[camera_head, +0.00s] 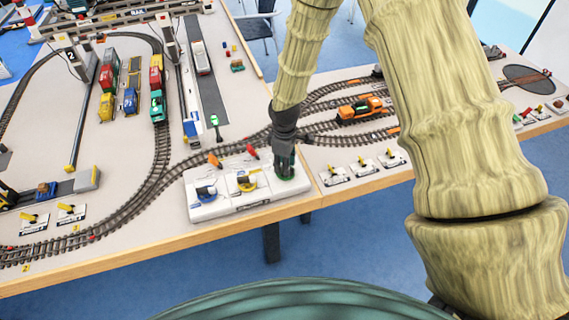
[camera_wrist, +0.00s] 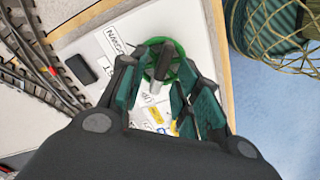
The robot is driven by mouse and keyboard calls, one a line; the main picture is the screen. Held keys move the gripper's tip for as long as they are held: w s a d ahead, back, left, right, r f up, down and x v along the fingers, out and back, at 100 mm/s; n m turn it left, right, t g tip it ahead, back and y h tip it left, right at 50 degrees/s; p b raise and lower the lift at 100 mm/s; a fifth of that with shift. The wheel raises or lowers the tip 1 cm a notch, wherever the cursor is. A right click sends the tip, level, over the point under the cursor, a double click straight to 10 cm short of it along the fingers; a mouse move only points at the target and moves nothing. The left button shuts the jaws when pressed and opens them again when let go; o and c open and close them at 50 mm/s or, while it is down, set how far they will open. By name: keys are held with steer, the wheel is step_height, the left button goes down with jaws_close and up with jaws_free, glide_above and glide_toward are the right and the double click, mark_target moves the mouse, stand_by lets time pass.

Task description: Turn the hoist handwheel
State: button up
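The green handwheel (camera_head: 291,178) is at the right end of a white control box (camera_head: 218,209). In the wrist view the green wheel (camera_wrist: 181,56) has a grey crank handle (camera_wrist: 159,64) standing up from it. Printing beside it reads "DOWN", with part of another word ending in "ST". My gripper (camera_head: 285,165) points down over this wheel and hides part of it. In the wrist view my gripper's (camera_wrist: 156,72) fingers are apart, one on each side of the handle. I see gaps there, though contact is hard to judge.
A blue handwheel (camera_head: 205,191) and a yellow handwheel (camera_head: 246,181) sit left on the same box. Orange (camera_head: 215,160) and red (camera_head: 251,152) levers stand behind. Train tracks (camera_head: 150,180) curve close by. The table's wooden edge (camera_head: 150,257) runs in front.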

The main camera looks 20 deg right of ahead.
step_height(320, 180, up, 12)
steer(key=shift+f, duration=0.15)
stand_by(0.4)
stand_by(1.1)
